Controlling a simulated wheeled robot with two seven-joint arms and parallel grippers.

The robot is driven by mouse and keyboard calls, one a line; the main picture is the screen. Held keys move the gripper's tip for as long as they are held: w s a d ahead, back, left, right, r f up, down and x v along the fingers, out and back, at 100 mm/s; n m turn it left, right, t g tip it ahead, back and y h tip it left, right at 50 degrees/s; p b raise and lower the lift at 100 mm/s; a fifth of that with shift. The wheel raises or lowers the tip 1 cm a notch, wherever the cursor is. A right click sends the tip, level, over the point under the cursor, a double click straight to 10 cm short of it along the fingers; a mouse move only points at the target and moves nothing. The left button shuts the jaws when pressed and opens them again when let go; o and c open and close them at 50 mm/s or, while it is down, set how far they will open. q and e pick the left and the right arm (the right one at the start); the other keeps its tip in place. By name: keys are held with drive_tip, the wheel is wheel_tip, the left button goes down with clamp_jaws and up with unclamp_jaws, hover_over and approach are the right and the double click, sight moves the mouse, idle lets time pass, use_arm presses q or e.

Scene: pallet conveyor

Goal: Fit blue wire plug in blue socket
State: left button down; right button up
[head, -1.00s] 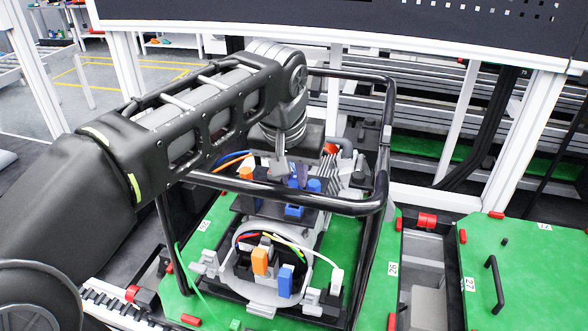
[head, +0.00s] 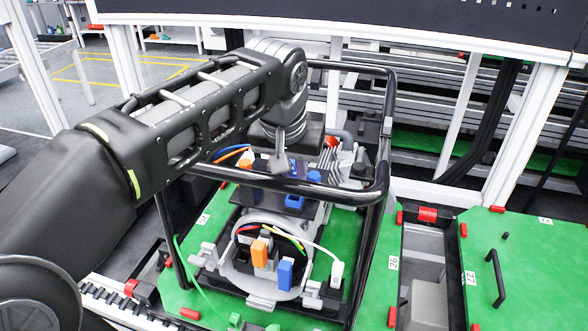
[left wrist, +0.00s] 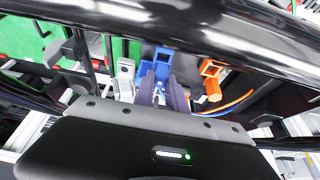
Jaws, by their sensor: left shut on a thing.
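My left gripper (head: 283,165) points down inside the black tubular frame, over the back part of the fixture. In the left wrist view its dark fingers (left wrist: 165,96) are shut on the blue wire plug, which they mostly hide. A blue wire (left wrist: 207,108) runs off to the right beside an orange one. A blue socket-like block (left wrist: 163,61) sits right at the fingertips; I cannot tell whether the plug is seated in it. In the head view blue blocks show at the back, one on the dark plate's front (head: 294,202). My right gripper is not in view.
The black tube frame (head: 377,196) surrounds the fixture and crosses close to my gripper. An orange connector (left wrist: 210,70) stands right of the fingers. Green pallets (head: 510,265) lie right.

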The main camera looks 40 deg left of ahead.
use_arm(q)
drive_tip(key=shift+f+b, duration=1.05)
drive_tip(key=shift+f, duration=0.15)
idle(0.4)
drive_tip(key=c, duration=1.3)
unclamp_jaws()
drive_tip(key=shift+r, duration=0.25)
drive_tip(key=v, duration=0.7)
drive_tip(key=shift+s+r, duration=0.15)
